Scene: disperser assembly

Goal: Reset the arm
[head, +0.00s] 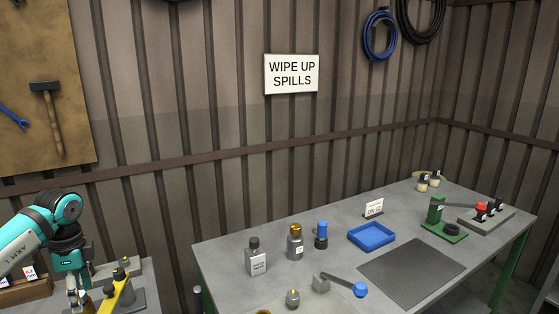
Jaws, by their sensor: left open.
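My left arm comes in at the left edge of the head view. Its gripper (78,300) points down over the left bench at the lower left corner, beside a yellow fixture (121,286). The fingers are open. The tips are small and near the picture's bottom edge, and I cannot tell whether they touch anything. My right gripper does not show.
The grey table (222,265) holds a labelled grey bottle (256,262), a gold-capped bottle (295,245), a blue-topped bottle (321,238), a blue tray (371,246), a dark mat (412,266), a blue-knobbed lever (360,289) and a green press (436,210). A gap separates the benches.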

